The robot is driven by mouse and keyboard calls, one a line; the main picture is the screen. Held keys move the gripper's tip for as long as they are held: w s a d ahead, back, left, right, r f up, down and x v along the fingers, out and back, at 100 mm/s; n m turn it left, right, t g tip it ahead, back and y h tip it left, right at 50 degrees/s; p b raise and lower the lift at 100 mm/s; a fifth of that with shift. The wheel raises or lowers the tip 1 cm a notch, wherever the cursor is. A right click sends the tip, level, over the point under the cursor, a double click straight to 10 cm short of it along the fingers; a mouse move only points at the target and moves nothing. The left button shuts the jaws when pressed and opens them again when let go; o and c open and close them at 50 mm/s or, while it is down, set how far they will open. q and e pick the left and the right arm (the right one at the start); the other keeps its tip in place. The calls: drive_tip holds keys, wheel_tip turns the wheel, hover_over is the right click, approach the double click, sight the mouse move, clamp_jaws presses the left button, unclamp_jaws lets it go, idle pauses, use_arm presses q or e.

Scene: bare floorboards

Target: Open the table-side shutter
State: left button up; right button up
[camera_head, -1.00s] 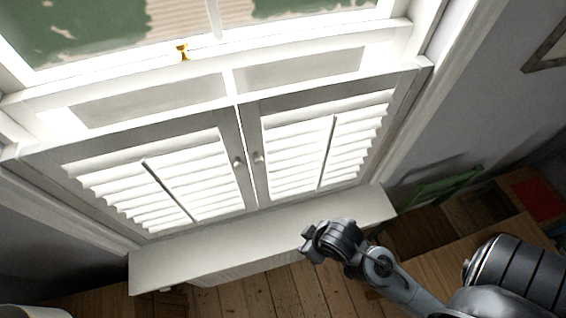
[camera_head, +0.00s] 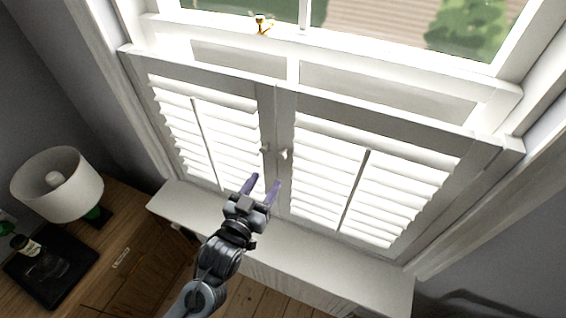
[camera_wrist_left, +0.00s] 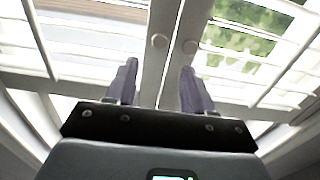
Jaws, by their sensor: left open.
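The left shutter (camera_head: 205,135), on the side of the wooden table (camera_head: 125,235), is white, louvred and closed. Its round knob (camera_head: 266,148) is near the centre seam and also shows in the left wrist view (camera_wrist_left: 159,41). The right shutter (camera_head: 365,175) is closed too, with its knob (camera_head: 283,154) just across the seam. My left gripper (camera_head: 264,183) is open and empty, its purple fingers pointing up at the shutters below the knobs. My right gripper is out of view.
A white sill (camera_head: 300,262) runs below the shutters. On the table at left stand a white-shaded lamp (camera_head: 58,185) and a black tray (camera_head: 50,275) with a bottle and glass. A small golden object (camera_head: 262,24) sits on the upper window ledge.

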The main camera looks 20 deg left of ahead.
sight(281, 157)
use_arm(q)
drive_tip(key=w, duration=0.3)
drive_tip(key=w+p, duration=0.1)
drive_tip(key=w, duration=0.1)
drive_tip(key=w+p, duration=0.1)
drive_tip(key=w, duration=0.2)
drive_tip(key=shift+w+d, duration=0.35)
drive_tip(key=shift+d, duration=0.05)
drive_tip(key=shift+c, duration=0.2)
clamp_jaws()
